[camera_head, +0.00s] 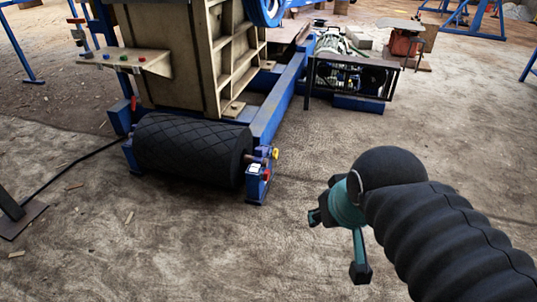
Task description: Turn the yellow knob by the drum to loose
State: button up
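The yellow knob (275,153) is small and sits at the right end of the black drum (190,148), above a blue bracket (257,184). The knob's setting is too small to read. The drum is a wide roller with a crosshatched dark surface. My gripper (337,245), teal with dark tips, is to the right of the knob and lower in the picture, clearly apart from it. Its fingers are spread and nothing shows between them. My black ribbed arm hides part of the gripper's back.
A blue frame beam (283,95) runs back from the drum to a caged motor unit (350,78). A tan shelf with coloured buttons (122,58) juts out at the upper left. A black cable (75,167) lies left of the drum. The floor between gripper and drum is clear.

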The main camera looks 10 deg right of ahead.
aim_at(274, 153)
jog(key=u, duration=0.25)
jog(key=i, duration=1.25)
jog(key=z, duration=0.45)
